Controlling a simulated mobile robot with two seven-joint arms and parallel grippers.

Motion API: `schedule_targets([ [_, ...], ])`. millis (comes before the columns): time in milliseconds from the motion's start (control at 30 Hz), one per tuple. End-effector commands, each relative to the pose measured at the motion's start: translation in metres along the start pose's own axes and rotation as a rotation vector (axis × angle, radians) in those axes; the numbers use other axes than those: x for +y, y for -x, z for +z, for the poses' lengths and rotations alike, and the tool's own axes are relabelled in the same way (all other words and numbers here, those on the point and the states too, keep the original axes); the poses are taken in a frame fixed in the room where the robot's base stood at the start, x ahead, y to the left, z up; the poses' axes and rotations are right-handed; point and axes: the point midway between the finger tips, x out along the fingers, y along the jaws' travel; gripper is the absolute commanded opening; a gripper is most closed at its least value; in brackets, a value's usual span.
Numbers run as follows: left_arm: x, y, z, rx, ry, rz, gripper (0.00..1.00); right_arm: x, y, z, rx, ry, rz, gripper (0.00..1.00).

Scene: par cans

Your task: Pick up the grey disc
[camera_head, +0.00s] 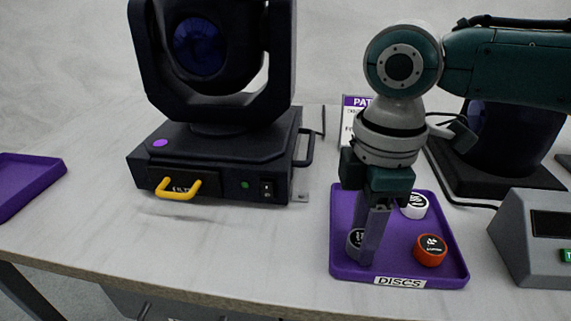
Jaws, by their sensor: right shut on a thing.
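The grey disc (354,243) is at the left side of the purple tray labelled "DISCS" (345,273). My right gripper (362,250) points down into the tray and is shut on the grey disc. The fingers cover part of the disc, and I cannot tell whether it is clear of the tray floor. An orange disc (430,250) lies to the right in the same tray. A white disc (415,206) lies behind it. My left gripper is not in view.
A black moving-head light (215,150) with a yellow handle (178,187) stands left of the tray. A grey device (535,235) stands at the right. Another purple tray (25,180) is at the far left. The table front between the trays is clear.

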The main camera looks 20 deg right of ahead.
Motion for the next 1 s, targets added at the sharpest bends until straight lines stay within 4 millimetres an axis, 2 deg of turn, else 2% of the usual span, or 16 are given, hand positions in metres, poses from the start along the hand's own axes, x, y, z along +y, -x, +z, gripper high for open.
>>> schedule_targets([
  [267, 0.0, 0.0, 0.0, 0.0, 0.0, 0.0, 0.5, 0.0, 0.001, 0.0, 0.0, 0.0, 0.0, 0.0],
  [467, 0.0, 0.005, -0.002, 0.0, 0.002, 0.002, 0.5, 0.0, 0.014, 0.0, 0.001, 0.0, 0.0, 0.0],
  [567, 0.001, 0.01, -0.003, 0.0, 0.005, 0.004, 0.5, 0.001, 0.031, 0.0, 0.002, 0.001, 0.002, 0.0],
  [667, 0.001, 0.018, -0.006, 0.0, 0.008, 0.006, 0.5, 0.001, 0.056, -0.001, 0.003, 0.001, 0.004, 0.0],
  [800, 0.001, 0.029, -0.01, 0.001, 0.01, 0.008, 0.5, 0.002, 0.101, -0.001, 0.004, 0.001, 0.006, 0.0],
  [1000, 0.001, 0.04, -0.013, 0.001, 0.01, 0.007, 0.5, 0.001, 0.157, -0.001, 0.004, 0.001, 0.005, 0.0],
])
